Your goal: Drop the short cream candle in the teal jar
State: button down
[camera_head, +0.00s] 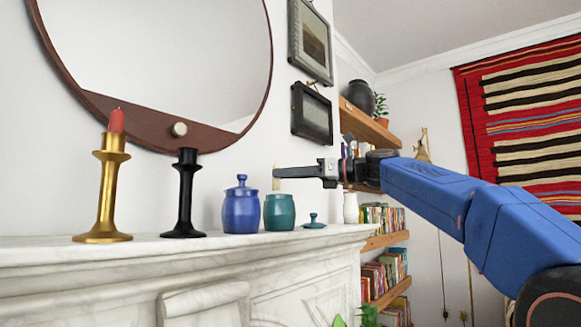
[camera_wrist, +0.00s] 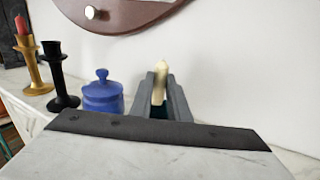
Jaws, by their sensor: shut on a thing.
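The short cream candle (camera_head: 276,171) is upright between the fingers of my gripper (camera_head: 280,172), which is shut on it. In the head view it is above the teal jar (camera_head: 279,212), whose lid is off. The teal lid (camera_head: 314,221) lies on the mantel just right of the jar. In the wrist view the cream candle (camera_wrist: 160,82) shows between the grey fingertips (camera_wrist: 160,92). The teal jar is mostly hidden below them there.
A lidded blue jar (camera_head: 241,207) stands close on the left of the teal jar. Further left are a black candlestick (camera_head: 184,195), empty, and a gold candlestick (camera_head: 108,195) with a red candle (camera_head: 116,120). The marble mantel (camera_head: 200,250) ends right of the lid.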

jog(key=shift+f, duration=1.55)
jog(key=c, duration=1.1)
grip_release()
jog(key=shift+r, duration=3.95)
